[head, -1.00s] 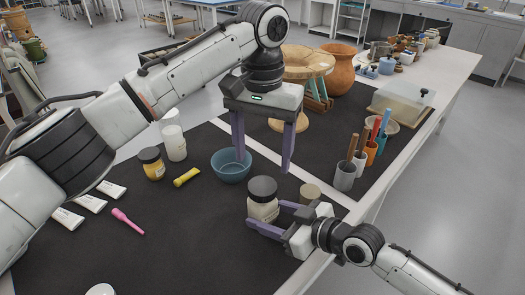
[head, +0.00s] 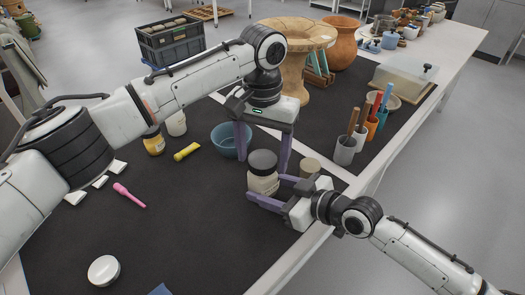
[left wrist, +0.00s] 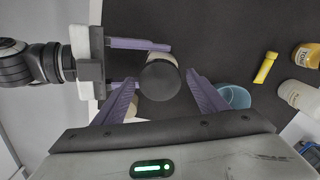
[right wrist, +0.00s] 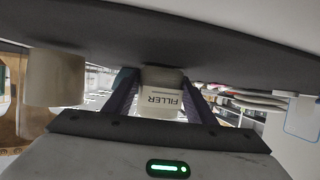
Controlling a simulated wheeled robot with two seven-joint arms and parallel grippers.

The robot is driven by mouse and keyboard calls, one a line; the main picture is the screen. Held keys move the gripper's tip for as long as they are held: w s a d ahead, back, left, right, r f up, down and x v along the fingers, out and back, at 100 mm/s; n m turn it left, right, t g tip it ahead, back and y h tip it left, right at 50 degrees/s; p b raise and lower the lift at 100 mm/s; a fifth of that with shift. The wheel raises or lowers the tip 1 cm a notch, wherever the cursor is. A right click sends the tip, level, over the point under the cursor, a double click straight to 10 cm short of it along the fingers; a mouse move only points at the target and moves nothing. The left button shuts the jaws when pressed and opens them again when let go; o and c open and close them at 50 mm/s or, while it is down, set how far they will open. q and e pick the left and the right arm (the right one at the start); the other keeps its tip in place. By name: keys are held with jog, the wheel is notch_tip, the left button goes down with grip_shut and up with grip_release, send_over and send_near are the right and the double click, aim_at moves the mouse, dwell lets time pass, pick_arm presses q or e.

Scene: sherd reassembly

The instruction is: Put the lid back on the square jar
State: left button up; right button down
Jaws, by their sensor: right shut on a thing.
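The square jar (head: 262,185) is pale, with a FILLER label that shows upside down in the right wrist view (right wrist: 160,100). Its round black lid (head: 262,160) sits on top of it; I cannot tell how firmly it is seated. My right gripper (head: 262,192) is shut on the jar's body from the right. My left gripper (head: 263,163) points down over the jar, fingers open. In the left wrist view its fingertips stand either side of the lid (left wrist: 160,82), with gaps visible. In the right wrist view the lid is hidden.
A blue bowl (head: 226,142) stands just behind and left of the jar. A beige cylinder (head: 309,167) stands close behind my right gripper. Cups with tools (head: 345,152) are further right. A white round piece (head: 103,270) lies front left.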

pick_arm(q)
jog(key=c, duration=1.1)
jog(key=o, duration=1.3)
jog(key=shift+c, duration=0.2)
notch_tip(320, 180, up, 12)
pick_arm(e)
jog(key=c, duration=0.7)
grip_release()
jog(key=shift+d, duration=0.1)
